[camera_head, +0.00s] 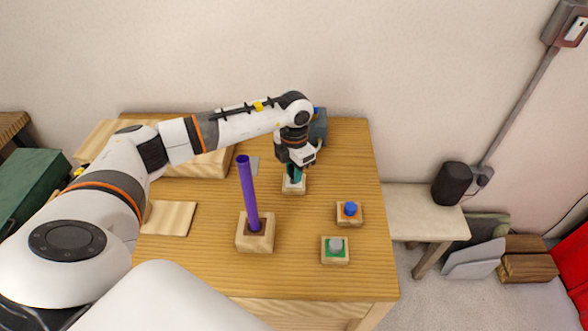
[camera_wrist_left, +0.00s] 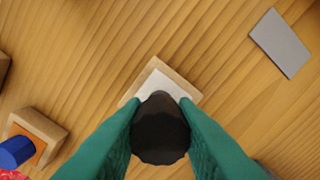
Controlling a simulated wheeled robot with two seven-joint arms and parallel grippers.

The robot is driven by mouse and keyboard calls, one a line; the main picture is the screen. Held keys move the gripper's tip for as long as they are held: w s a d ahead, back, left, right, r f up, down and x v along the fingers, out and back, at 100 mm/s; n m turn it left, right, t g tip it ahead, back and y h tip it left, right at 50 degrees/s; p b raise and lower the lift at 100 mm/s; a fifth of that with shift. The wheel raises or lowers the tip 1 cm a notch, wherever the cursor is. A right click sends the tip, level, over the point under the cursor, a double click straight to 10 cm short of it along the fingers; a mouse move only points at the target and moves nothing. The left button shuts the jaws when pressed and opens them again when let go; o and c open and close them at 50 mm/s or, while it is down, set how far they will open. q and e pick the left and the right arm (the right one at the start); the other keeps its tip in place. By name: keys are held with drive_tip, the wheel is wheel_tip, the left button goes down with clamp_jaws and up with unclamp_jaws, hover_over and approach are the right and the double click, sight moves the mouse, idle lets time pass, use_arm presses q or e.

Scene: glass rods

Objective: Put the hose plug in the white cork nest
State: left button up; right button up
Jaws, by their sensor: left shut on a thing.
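The hose plug (camera_wrist_left: 160,128) is a dark, rounded piece between the teal fingers of my left gripper (camera_head: 294,172), which is shut on it. The white cork nest (camera_head: 293,188) is a small wooden block with a white top, directly below the gripper in the head view. In the left wrist view, the white top (camera_wrist_left: 161,84) shows just beyond the plug, which hides its near part. I cannot tell whether the plug touches the nest or is above it. In the head view the fingers mostly hide the plug. My right gripper is not in view.
A tall purple rod (camera_head: 248,195) stands in a wooden block (camera_head: 255,242) left of the nest. A blue plug (camera_head: 350,208) and a grey plug (camera_head: 335,244) sit in blocks to the right. A grey plate (camera_wrist_left: 280,43) lies nearby.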

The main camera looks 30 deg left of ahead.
use_arm(q)
drive_tip(key=shift+f+b, duration=0.6)
drive_tip(key=shift+f, duration=0.2)
drive_tip(key=o, duration=0.7)
drive_tip(key=shift+r+p, duration=3.55)
drive_tip(key=shift+r, duration=2.05)
drive_tip(key=shift+f, duration=0.15)
